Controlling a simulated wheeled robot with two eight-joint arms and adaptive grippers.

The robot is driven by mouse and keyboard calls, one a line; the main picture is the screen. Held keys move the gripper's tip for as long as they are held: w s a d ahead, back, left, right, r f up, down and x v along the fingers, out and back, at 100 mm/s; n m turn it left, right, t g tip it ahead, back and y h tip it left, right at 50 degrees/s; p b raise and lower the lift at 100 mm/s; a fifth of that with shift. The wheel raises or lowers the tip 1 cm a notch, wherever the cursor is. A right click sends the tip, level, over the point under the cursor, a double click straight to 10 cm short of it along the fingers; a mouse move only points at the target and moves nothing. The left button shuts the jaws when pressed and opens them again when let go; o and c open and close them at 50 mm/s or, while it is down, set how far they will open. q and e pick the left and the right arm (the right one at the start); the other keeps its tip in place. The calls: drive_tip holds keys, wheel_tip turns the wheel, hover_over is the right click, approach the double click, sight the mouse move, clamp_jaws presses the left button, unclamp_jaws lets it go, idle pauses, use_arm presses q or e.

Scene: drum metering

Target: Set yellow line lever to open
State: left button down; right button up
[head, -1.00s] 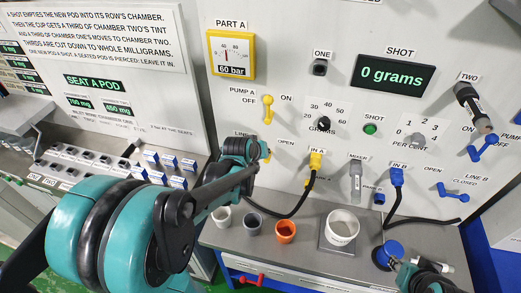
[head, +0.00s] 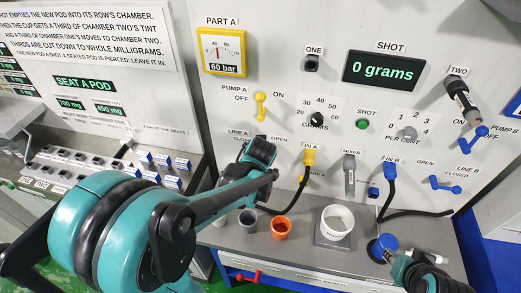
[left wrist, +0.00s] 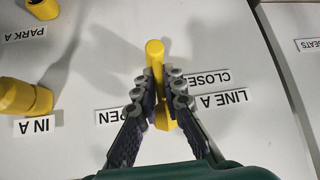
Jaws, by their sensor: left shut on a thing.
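The yellow line A lever (left wrist: 154,52) shows in the left wrist view as a yellow bar, upright in that picture, between the upside-down OPEN label (left wrist: 112,116) and the CLOSED label (left wrist: 206,78). My left gripper (left wrist: 158,88) is shut on it, one finger on each side. In the head view my left gripper (head: 260,150) is at the panel beside the LINE A label (head: 239,133), and it hides the lever. My right gripper (head: 391,256) is at the lower right by a blue round thing (head: 383,242); its jaws are too small to read.
The yellow pump A lever (head: 260,104) is above my left gripper. The yellow IN A connector (head: 309,158) with a black hose is to its right.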

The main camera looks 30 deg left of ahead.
use_arm(q)
drive_tip(key=shift+w+a+r, duration=0.15)
drive_tip(key=shift+w+r, duration=0.15)
drive_tip(key=c, duration=1.6)
unclamp_jaws()
drive_tip(key=shift+f, duration=0.1)
drive_tip(key=v, duration=1.2)
drive_tip(key=s+d+f+m+g+h+b, duration=0.1)
drive_tip(key=s+d+f+m+h+b, duration=0.3)
drive_tip(key=s+f, duration=0.8)
drive_tip(key=d+m+b, duration=0.1)
drive_tip(key=d+b, duration=0.1)
drive_tip(key=d, duration=0.1)
drive_tip(key=shift+s+d, duration=0.15)
drive_tip(key=shift+s, duration=0.25)
